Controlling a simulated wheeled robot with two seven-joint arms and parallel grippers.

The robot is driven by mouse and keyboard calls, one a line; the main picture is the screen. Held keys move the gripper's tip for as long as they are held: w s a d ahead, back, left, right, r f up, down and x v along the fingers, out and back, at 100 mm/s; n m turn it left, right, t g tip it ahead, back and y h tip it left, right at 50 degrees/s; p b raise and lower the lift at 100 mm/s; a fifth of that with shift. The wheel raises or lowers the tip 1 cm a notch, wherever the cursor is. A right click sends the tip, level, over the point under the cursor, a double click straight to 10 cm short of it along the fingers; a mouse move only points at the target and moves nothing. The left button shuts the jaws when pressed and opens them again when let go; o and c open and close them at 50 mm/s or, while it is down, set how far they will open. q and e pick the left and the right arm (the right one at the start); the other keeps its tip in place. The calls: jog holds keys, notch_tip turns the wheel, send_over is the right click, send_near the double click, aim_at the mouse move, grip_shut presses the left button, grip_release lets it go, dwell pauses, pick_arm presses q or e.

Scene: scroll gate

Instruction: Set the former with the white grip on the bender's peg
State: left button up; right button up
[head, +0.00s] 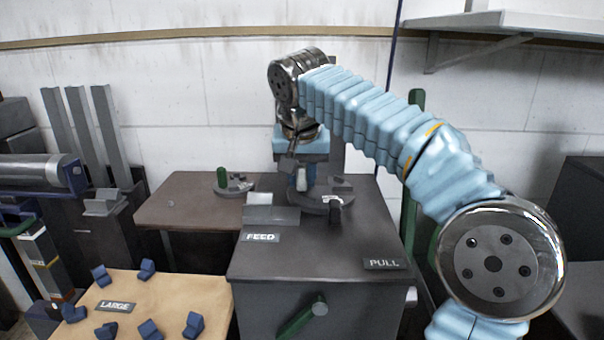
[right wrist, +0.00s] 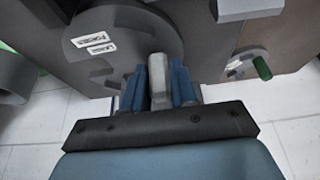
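The white grip (head: 302,179) of one former is between the blue fingers of my right gripper (head: 301,172), over the dark cabinet. In the right wrist view the pale grip (right wrist: 158,78) stands between the two fingers of the gripper (right wrist: 160,90), which close in on both sides. The bender's dark round plate (head: 325,205) lies on the cabinet top; in the right wrist view a round plate with white labels (right wrist: 122,40) shows close beyond the fingers. I cannot make out the peg or whether the former touches it. My left gripper is not in view.
A former with a green grip (head: 223,178) sits on the brown side table (head: 185,205). A grey block (head: 268,212) is by the FEED label. A green lever (head: 303,316) is on the cabinet front. Several blue pieces lie on the tan table (head: 185,288).

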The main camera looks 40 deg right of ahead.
jog(key=o, duration=0.5)
jog(key=p+v, duration=0.4)
jog(key=v, duration=1)
